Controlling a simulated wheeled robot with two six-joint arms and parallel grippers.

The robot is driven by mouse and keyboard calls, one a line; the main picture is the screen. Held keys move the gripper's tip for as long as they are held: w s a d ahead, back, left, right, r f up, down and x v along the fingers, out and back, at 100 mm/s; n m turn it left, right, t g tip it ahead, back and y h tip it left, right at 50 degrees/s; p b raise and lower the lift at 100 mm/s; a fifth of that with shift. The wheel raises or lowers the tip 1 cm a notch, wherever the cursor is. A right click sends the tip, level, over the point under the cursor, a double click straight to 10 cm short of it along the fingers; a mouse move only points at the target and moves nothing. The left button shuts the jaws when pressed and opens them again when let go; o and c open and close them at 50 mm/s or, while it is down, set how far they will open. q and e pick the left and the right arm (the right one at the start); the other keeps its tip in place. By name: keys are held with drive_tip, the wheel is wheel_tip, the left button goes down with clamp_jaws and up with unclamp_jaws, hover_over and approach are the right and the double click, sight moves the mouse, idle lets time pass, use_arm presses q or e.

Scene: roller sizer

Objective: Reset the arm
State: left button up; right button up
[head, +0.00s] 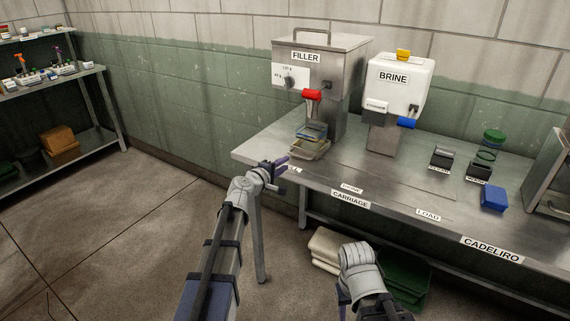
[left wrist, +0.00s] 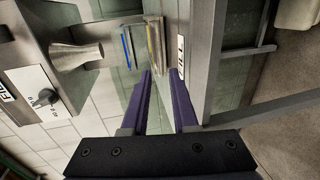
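My left gripper (head: 282,175) is at the front left corner of the steel table, in front of the filler machine (head: 318,75). In the left wrist view its two purple fingers (left wrist: 160,76) stand apart with nothing held between them. The stacked trays (head: 311,141) under the filler's red-handled spout are beyond the fingers, apart from them. My right arm's wrist (head: 358,264) is low in front of the table; its fingers point away and down and are mostly hidden.
Cream bins (head: 326,246) and green bins (head: 405,272) are below. Shelves (head: 60,75) stand at left; the floor between is clear.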

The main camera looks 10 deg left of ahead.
use_arm(q)
drive_tip(key=s+d+f+m+g+h+p, duration=0.1)
drive_tip(key=s+d+f+m+g+p, duration=0.2)
drive_tip(key=s+d+m+g, duration=0.45)
drive_tip(key=s+d+f+m+g+p, duration=0.2)
drive_tip(key=s+d+f+m+p, duration=0.15)
drive_tip(key=s+d, duration=0.75)
drive_tip(key=s+a+m+g+y+p, duration=0.2)
drive_tip(key=s+m+g+y, duration=0.1)
drive_tip(key=s, duration=0.6)
drive_tip(key=s+a+m+g+y+p, duration=0.1)
drive_tip(key=s+m+g+y+p, duration=0.1)
drive_tip(key=s, duration=0.6)
drive_tip(key=shift+s+a+m+g+y+p, duration=0.35)
drive_tip(key=shift+s+m+g+y, duration=0.1)
drive_tip(key=shift+m+y, duration=0.65)
